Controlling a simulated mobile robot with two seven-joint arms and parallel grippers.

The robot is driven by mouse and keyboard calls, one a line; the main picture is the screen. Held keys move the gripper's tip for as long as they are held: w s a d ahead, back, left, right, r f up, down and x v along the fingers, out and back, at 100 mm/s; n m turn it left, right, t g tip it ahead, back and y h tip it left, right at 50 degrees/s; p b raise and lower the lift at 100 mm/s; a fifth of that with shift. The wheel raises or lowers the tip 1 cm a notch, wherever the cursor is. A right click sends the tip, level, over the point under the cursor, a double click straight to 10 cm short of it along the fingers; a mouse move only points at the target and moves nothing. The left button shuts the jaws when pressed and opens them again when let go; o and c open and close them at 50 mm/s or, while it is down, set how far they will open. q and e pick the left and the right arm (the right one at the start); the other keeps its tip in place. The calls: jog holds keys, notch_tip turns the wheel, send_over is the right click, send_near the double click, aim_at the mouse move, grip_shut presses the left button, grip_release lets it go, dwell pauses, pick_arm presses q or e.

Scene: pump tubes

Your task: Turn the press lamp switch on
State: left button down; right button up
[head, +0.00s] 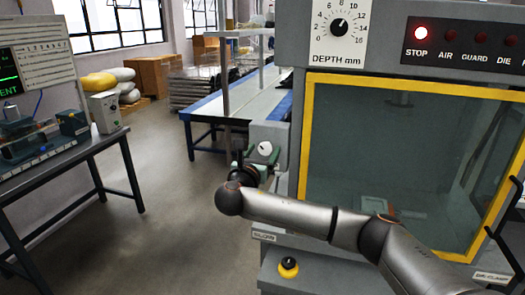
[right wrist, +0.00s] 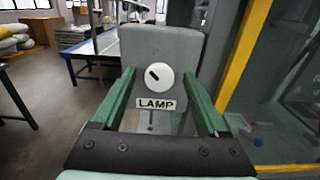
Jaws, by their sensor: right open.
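The lamp switch (right wrist: 158,77) is a white round knob with a dark slanted mark, on a grey box above a "LAMP" label (right wrist: 156,105). In the head view the knob (head: 265,148) shows small on the box at the left side of the press. The mark leans to the upper left in the right wrist view. My right gripper (head: 262,160) is in front of the box. In the right wrist view its green fingers (right wrist: 161,80) are open, one on each side of the knob, with nothing between them; whether they touch the box I cannot tell. My left gripper is not in view.
The press window has a yellow frame (head: 303,140) close to the right of the box. Above are a depth dial (head: 339,27) and a lit red STOP light (head: 421,32). A bench (head: 60,155) stands left; floor between is clear.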

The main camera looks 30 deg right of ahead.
jog(key=shift+c, duration=0.3)
grip_shut()
dwell(0.4)
